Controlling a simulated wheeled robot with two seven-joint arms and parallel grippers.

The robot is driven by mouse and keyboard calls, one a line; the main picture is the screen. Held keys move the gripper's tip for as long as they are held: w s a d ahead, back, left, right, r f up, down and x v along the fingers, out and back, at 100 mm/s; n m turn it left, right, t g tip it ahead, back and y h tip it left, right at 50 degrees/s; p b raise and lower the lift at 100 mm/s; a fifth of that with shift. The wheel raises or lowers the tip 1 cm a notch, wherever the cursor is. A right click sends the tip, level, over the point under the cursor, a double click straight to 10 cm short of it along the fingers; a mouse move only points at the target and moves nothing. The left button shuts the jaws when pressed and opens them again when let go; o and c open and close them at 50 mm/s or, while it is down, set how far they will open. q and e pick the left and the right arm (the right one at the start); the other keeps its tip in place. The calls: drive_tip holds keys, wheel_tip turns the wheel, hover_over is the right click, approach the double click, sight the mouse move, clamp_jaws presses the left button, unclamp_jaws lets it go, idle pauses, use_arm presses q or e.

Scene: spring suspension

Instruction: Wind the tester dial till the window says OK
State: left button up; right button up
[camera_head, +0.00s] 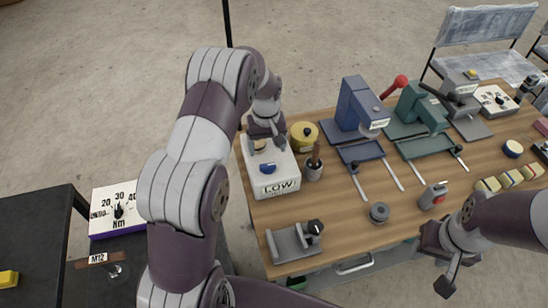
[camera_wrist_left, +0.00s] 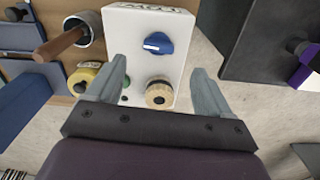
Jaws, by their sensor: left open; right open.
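The tester is a white box (camera_head: 272,183) on the left end of the wooden table. Its front window (camera_head: 277,187) reads LOW. On its top are a blue pointer knob (camera_head: 267,168) and a tan round dial (camera_head: 260,146). In the left wrist view the blue knob (camera_wrist_left: 158,43) and the tan dial (camera_wrist_left: 158,93) both show clearly. My left gripper (camera_wrist_left: 158,66) is open above the box, one finger on each side of the tan dial, with gaps to both. My right gripper (camera_head: 447,264) is open and empty at the table's front right, away from the tester.
A yellow round container (camera_head: 303,136) and a dark cup with a wooden handle (camera_head: 313,168) stand close beside the tester. Blue (camera_head: 357,108) and green (camera_head: 418,110) presses stand at the back. A grey fixture (camera_head: 293,243) sits in front. A torque dial panel (camera_head: 118,208) is at the left.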

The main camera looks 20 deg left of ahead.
sight(268, 165)
use_arm(q)
drive_tip(key=f, duration=0.2)
drive_tip(key=f+p, duration=0.1)
drive_tip(key=f, duration=0.4)
drive_tip(key=shift+w+a+f+p, duration=0.1)
drive_tip(key=shift+w+f+p, duration=0.2)
drive_tip(key=shift+w+f, duration=0.1)
drive_tip(key=shift+s+f, duration=0.2)
drive_tip(key=shift+f, duration=0.2)
use_arm(e)
drive_tip(key=shift+w+a+r, duration=0.1)
drive_tip(key=shift+w+r, duration=0.15)
drive_tip(key=shift+r, duration=0.8)
use_arm(q)
drive_tip(key=shift+c, duration=0.3)
use_arm(e)
drive_tip(key=shift+w, duration=0.1)
use_arm(q)
drive_tip(key=shift+w, duration=0.1)
drive_tip(key=c, duration=1)
